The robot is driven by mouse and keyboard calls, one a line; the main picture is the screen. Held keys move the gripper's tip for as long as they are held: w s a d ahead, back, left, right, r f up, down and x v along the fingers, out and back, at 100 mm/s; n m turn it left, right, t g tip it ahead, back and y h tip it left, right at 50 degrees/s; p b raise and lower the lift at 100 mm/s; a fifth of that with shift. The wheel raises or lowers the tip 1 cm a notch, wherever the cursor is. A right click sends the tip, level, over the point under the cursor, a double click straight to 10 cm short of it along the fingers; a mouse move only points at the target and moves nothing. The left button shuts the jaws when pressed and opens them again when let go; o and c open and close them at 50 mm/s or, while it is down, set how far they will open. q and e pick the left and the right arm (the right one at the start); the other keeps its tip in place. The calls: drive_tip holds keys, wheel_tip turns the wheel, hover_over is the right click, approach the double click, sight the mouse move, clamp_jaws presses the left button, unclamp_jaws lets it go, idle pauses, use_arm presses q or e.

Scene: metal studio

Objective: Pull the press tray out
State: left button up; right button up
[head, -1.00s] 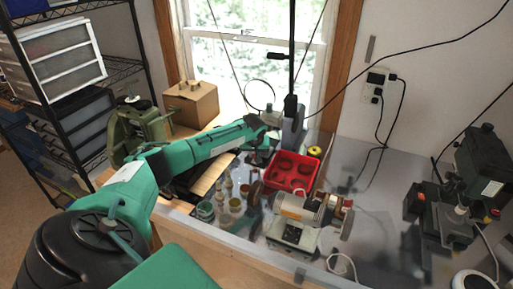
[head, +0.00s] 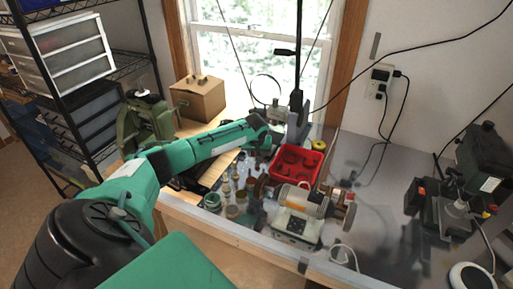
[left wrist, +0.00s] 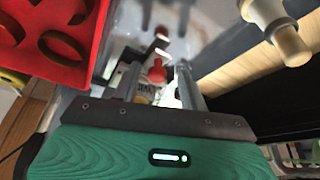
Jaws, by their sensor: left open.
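A red tray (head: 316,161) with round openings lies on the bench below the window. It also shows at the upper left of the left wrist view (left wrist: 91,48). It is the only clear tray in view; I cannot tell whether it is the press tray. A grey stand with a black post (head: 297,104) rises behind it. My left gripper (head: 262,150) is beside the red tray's left side, its tips mostly hidden by the arm in the head view. In the left wrist view its two fingers (left wrist: 159,72) are apart, with a small red-topped object seen between them. My right gripper is out of view.
Small bottles and jars (head: 233,210) stand left of a bench grinder (head: 300,215). A cardboard box (head: 198,98) and green machine (head: 150,125) stand behind the arm. Another machine (head: 455,195) is at the right. Bench surface between it and the grinder is fairly clear.

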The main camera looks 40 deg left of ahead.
use_arm(q)
drive_tip(key=shift+d+r, duration=0.1)
drive_tip(key=shift+r, duration=0.25)
drive_tip(key=b+v, duration=0.3)
drive_tip(key=v, duration=1)
drive_tip(key=shift+s, duration=0.1)
